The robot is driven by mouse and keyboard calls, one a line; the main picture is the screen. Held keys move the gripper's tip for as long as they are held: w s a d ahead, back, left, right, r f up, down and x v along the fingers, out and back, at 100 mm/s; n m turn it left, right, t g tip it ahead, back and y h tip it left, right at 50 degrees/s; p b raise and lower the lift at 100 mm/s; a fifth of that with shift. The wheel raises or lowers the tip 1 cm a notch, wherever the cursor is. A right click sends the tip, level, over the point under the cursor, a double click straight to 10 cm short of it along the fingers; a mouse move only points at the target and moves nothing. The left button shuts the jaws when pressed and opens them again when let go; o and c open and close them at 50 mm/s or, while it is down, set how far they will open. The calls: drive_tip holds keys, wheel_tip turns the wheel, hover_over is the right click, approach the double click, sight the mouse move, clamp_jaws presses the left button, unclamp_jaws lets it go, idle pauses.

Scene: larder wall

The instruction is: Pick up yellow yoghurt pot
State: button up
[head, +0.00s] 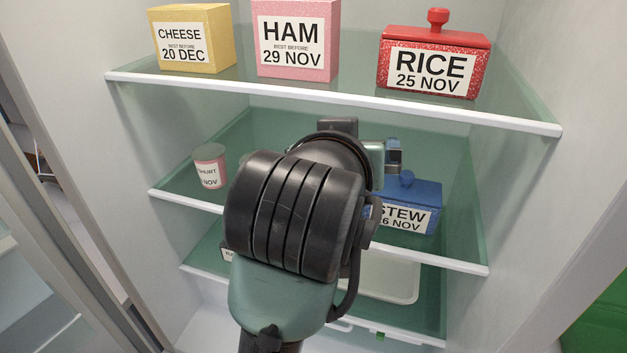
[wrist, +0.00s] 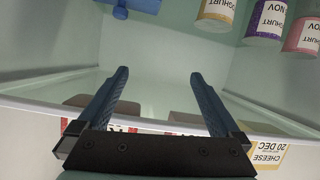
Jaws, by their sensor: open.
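The yellow yoghurt pot (wrist: 214,14) is at the top edge of the wrist view, right of centre, and partly cut off. A purple yoghurt pot (wrist: 266,20) and a pink yoghurt pot (wrist: 303,36) stand to its right. In the head view the pink pot (head: 209,172) shows on the middle shelf, while my arm hides the yellow one. My gripper (wrist: 159,73) is open and empty, its two fingers well apart. The yellow pot lies beyond the right fingertip, not between the fingers.
The blue stew box (head: 411,209) stands right on the middle shelf (head: 455,262). The upper shelf (head: 350,103) holds the cheese box (head: 222,38), ham box (head: 297,76) and red rice box (head: 483,62). A pale tray (head: 385,278) sits below. Fridge walls close both sides.

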drive_tip(key=s+a+f+g+y, duration=0.3)
drive_tip(key=s+a+f+g, duration=0.2)
drive_tip(key=a+f+g, duration=0.25)
drive_tip(key=shift+t, duration=0.35)
drive_tip(key=w+p, duration=0.1)
drive_tip(key=w, duration=0.3)
drive_tip(key=w+d+p, duration=0.1)
drive_tip(key=w, duration=0.2)
drive_tip(key=w+d+p, duration=0.1)
drive_tip(key=w+p, duration=0.1)
drive_tip(key=w, duration=0.2)
drive_tip(key=shift+w, duration=0.3)
drive_tip(key=p+x, duration=0.1)
drive_tip(key=x, duration=0.4)
drive_tip(key=shift+f, duration=0.1)
drive_tip(key=c, duration=1.4)
drive_tip(key=shift+c, duration=0.2)
